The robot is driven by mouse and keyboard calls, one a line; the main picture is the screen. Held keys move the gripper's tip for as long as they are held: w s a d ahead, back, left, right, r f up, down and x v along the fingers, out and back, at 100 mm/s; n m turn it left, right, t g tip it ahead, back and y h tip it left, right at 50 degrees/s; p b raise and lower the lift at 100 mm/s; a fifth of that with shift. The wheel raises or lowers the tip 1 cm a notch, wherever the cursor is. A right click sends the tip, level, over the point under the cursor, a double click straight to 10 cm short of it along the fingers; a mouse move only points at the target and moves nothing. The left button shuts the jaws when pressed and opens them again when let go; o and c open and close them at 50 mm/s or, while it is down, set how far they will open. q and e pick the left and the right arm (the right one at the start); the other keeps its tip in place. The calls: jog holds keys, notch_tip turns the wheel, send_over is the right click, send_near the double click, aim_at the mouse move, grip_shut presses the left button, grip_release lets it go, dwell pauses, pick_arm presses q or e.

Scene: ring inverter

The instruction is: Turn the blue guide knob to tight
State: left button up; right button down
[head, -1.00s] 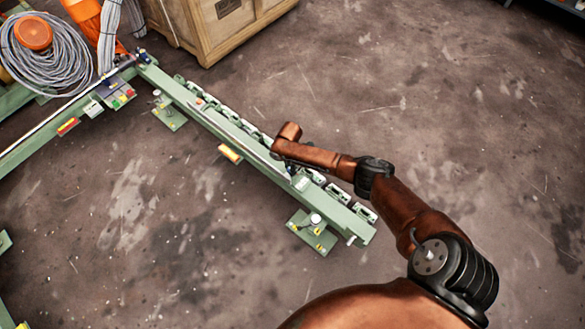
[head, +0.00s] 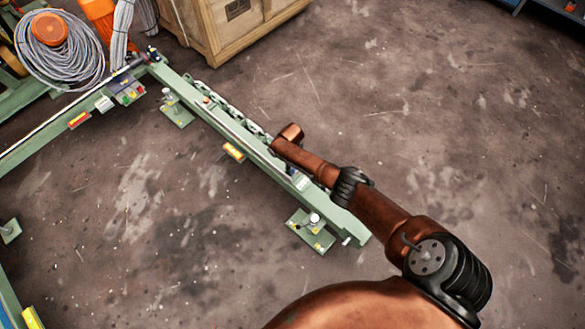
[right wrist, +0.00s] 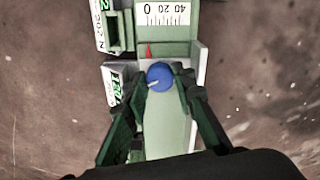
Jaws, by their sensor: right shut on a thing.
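The blue guide knob (right wrist: 160,76) is round with a white mark pointing down and left in the right wrist view. It sits on the pale green rail (right wrist: 172,125), just below a white scale (right wrist: 163,13) and a small red pointer (right wrist: 149,51). My right gripper (right wrist: 161,82) is shut on the knob, one dark finger on each side. In the head view my right arm hides most of the gripper, and the knob cannot be made out clearly there. My left gripper is not in view.
The green rail (head: 222,124) runs diagonally across the floor, with a foot plate (head: 311,229) near its close end. A wooden crate (head: 238,30) and a grey cable coil (head: 62,65) stand at the back. The floor at right is clear.

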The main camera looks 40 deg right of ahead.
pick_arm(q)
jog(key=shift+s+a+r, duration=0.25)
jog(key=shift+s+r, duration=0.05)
pick_arm(e)
jog(key=shift+m, duration=1.6)
jog(key=c, duration=1.6)
grip_release()
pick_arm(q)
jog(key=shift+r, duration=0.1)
pick_arm(e)
jog(key=shift+r, duration=3.95)
